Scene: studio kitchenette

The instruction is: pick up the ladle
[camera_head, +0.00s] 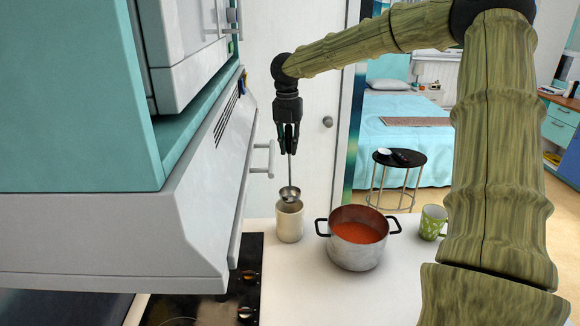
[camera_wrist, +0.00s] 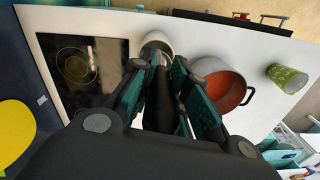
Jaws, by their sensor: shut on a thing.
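The ladle (camera_head: 290,191) hangs upright from my gripper (camera_head: 289,147), with its metal bowl at the lower end. My gripper is shut on the upper part of the ladle's handle. The ladle's bowl is just over the rim of a cream holder (camera_head: 289,222) on the counter; whether they touch I cannot tell. In the wrist view, my gripper (camera_wrist: 167,95) has its fingers on either side of the dark handle, and the cream holder (camera_wrist: 157,42) shows beyond them. My fingers and the handle hide most of the bowl there.
A metal pot (camera_head: 358,250) of red soup stands right of the holder, and a green patterned mug (camera_head: 433,222) stands farther right. A dark cooktop (camera_head: 246,285) lies to the left. A grey hood (camera_head: 150,215) and teal cabinet overhang the left. The counter front is clear.

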